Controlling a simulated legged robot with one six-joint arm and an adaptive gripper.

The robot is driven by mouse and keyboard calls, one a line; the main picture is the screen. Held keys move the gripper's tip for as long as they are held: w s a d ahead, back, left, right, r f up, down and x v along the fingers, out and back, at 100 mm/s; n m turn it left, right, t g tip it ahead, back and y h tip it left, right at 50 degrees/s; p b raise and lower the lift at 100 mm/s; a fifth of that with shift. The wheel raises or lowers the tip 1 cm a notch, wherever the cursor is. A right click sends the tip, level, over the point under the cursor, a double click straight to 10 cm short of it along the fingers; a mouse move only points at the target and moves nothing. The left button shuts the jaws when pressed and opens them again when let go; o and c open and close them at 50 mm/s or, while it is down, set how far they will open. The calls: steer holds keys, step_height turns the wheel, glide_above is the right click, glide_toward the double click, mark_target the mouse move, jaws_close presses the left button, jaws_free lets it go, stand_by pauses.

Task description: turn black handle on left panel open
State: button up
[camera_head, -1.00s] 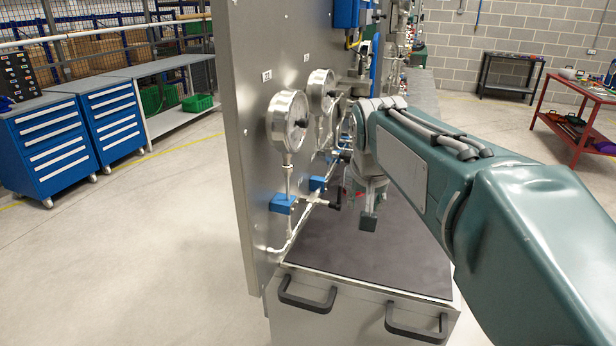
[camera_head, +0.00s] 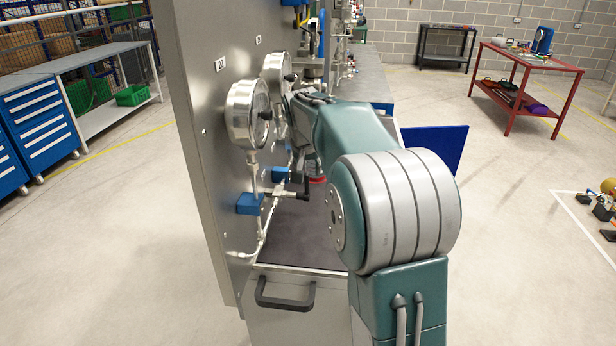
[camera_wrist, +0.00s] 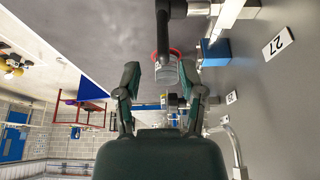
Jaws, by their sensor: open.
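The steel panel (camera_head: 190,130) stands left of my arm with its gauges and valves. A black handle (camera_head: 306,186) sits on the end of a valve stem low on the panel, partly close to my arm. In the wrist view a black handle (camera_wrist: 163,30) comes in from the top, its far end in front of the gap between the fingers. My gripper (camera_wrist: 159,70) is open, one finger each side of that line, and I see no contact. A red ring (camera_wrist: 176,52) and a clear grey round part show behind the handle end. My arm hides the gripper in the head view.
Round gauges (camera_head: 247,114) and blue valve blocks (camera_head: 250,203) jut from the panel. A cabinet with a dark top (camera_head: 300,235) and black pull handle (camera_head: 285,295) stands below.

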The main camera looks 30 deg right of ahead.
mark_target(307, 174)
steer(key=x, duration=0.3)
steer(key=shift+w+a+f, duration=0.1)
steer(key=shift+a+f, duration=0.2)
steer(key=shift+a, duration=0.05)
steer(key=shift+d, duration=0.35)
steer(key=c, duration=0.5)
jaws_close()
steer(key=shift+a, duration=0.15)
